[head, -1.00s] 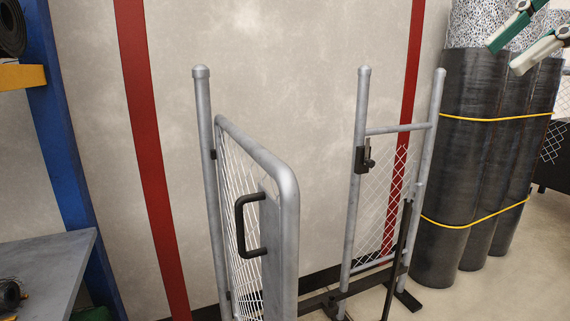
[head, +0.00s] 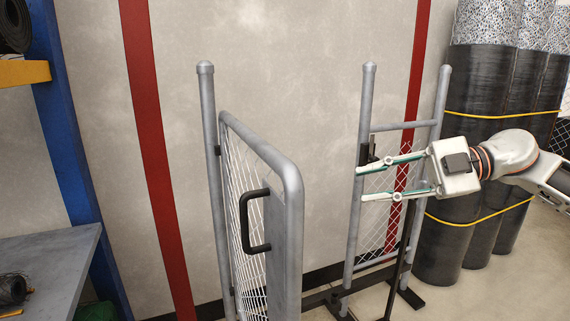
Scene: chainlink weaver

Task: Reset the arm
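My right gripper (head: 378,182) reaches in from the right, its fingers pointing left in front of the fixed fence panel (head: 375,262). Its two fingers are spread apart and nothing shows between them. The fingertips overlap the left post of that panel in the picture; I cannot tell whether they touch it. The black latch (head: 366,152) on this post is partly hidden by the upper finger. The chain-link gate (head: 292,230) stands swung open to the left, with a black pull handle (head: 245,222) on its plate. My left gripper does not show.
Tall dark wrapped rolls (head: 480,170) with yellow straps stand behind my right arm. A grey workbench (head: 60,265) and a blue post (head: 62,150) are at the left. Open space lies between the gate and the fixed panel.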

